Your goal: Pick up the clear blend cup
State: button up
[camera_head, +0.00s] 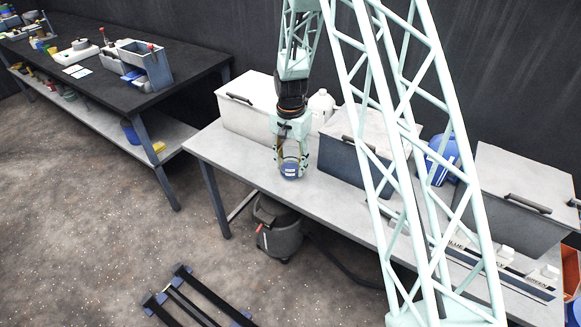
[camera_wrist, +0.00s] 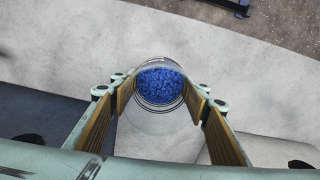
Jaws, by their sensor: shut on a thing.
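The clear blend cup (camera_wrist: 161,70) shows in the wrist view as a round transparent cup with blue granules inside, seen from above. My gripper (camera_wrist: 161,98) is shut on it, with one ribbed finger pad against each side. In the head view the cup (camera_head: 290,169) is low between the fingers of my gripper (camera_head: 291,160), close to the grey table's surface. It looks upright. I cannot tell whether its base touches the table.
On the grey table (camera_head: 240,160) stand a white lidded bin (camera_head: 247,108), a white jug (camera_head: 321,104), a dark-fronted bin (camera_head: 343,165), a blue container (camera_head: 441,160) and a grey bin (camera_head: 513,195). A vacuum (camera_head: 278,232) sits below. A black-topped bench (camera_head: 110,85) is at left.

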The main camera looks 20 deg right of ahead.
jog(key=shift+r, duration=1.25)
jog(key=s+d, duration=0.1)
jog(key=s, duration=0.4)
jog(key=s+d+r, duration=0.1)
jog(key=s, duration=0.4)
jog(key=s+d, duration=0.2)
jog(key=s, duration=0.3)
jog(key=shift+s+r, duration=0.15)
jog(key=shift+s, duration=0.1)
jog(key=shift+w, duration=0.15)
jog(key=shift+w+a+f+n, duration=0.25)
jog(key=shift+w+n, duration=0.25)
jog(key=shift+w+a+f+n, duration=0.2)
jog(key=shift+w+n, duration=0.3)
jog(key=w+a+n, duration=0.1)
jog(key=w+n, duration=0.1)
jog(key=w+a+f+n, duration=0.1)
jog(key=w+n, duration=0.1)
jog(key=w+a+f+n, duration=0.1)
jog(key=w+n, duration=0.1)
jog(key=shift+w+f+n+b, duration=0.1)
jog(key=shift+f+n+b, duration=0.1)
jog(key=shift+n+b, duration=0.15)
